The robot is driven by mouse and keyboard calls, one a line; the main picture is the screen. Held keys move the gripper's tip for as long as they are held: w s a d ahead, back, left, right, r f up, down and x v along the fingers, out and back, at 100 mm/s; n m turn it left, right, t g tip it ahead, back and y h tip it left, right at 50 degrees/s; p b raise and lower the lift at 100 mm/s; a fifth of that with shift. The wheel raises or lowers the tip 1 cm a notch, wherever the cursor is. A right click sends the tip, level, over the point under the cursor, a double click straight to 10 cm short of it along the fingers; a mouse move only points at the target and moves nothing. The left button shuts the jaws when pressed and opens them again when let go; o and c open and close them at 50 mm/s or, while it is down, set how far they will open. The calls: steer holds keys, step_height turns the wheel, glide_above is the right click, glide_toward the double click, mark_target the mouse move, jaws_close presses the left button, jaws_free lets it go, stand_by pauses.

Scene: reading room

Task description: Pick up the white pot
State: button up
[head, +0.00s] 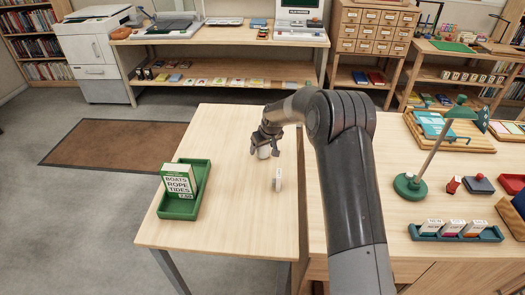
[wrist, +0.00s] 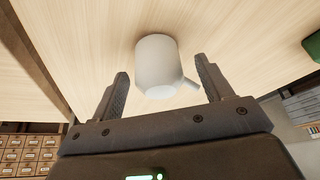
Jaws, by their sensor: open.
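The white pot (wrist: 156,66) stands on the light wooden table. In the wrist view it lies just beyond and between my open fingers, with a short spout or handle stub at its lower right. In the head view the pot (head: 264,152) shows only partly below my gripper (head: 267,143), which hides its upper part. My gripper also shows in the wrist view (wrist: 162,85), open, with nothing between the fingertips but the near part of the pot's outline. I cannot tell whether a finger touches it.
A green tray (head: 180,208) holding a box labelled "Boats Rope Tides" (head: 178,185) is at the left. A second table at the right carries a green lamp (head: 409,187) and a blue tray (head: 455,234). The table's front middle is clear.

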steer(key=shift+w+a+f, duration=0.1)
steer(key=shift+w+f, duration=0.05)
steer(key=shift+f, duration=0.3)
steer(key=c, duration=1.1)
steer(key=shift+r, duration=0.15)
